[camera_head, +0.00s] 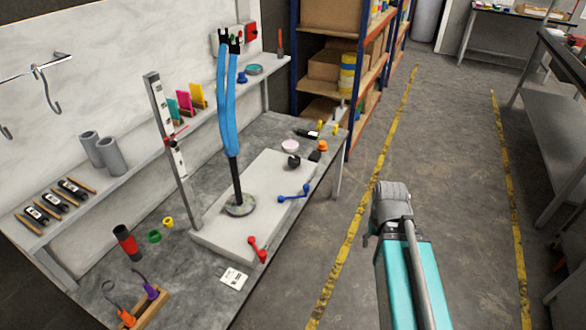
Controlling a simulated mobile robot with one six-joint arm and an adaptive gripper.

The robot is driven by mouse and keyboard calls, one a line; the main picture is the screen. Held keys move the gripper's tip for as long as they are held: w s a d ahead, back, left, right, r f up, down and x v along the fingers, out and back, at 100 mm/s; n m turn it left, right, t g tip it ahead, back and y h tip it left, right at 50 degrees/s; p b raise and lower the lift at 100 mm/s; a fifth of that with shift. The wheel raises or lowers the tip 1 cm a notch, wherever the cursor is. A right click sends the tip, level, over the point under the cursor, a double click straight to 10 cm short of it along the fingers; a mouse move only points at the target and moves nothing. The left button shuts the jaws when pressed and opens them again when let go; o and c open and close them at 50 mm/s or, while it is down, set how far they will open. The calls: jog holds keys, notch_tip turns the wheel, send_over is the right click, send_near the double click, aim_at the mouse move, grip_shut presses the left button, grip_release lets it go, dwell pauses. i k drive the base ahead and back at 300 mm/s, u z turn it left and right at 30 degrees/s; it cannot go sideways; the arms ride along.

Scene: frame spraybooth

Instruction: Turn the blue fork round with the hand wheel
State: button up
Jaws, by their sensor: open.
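The blue fork (226,110) stands upright on a dark post, its two blue legs meeting low down and its black forked tips at the top. The post rises from a round grey disc (240,206) on a pale base plate (222,240). I cannot tell whether this disc is the hand wheel. A red double-ended handle (257,250) and a blue one (294,194) are on the plate, right of the post. My teal arm is at the lower right, over the floor and apart from the bench. I cannot make out my gripper's fingers.
A tall grey slotted upright (172,150) stands left of the fork. The bench (195,290) also holds a black-red cylinder (127,242), a wooden rack (150,309) and a white card (233,278). Shelving (350,120) stands behind. The floor between the yellow lines is clear around my arm.

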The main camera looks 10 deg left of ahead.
aim_at(294, 160)
jog(key=k, duration=0.25)
jog(key=u, duration=0.35)
jog(key=i, duration=1.25)
jog(key=z, duration=0.35)
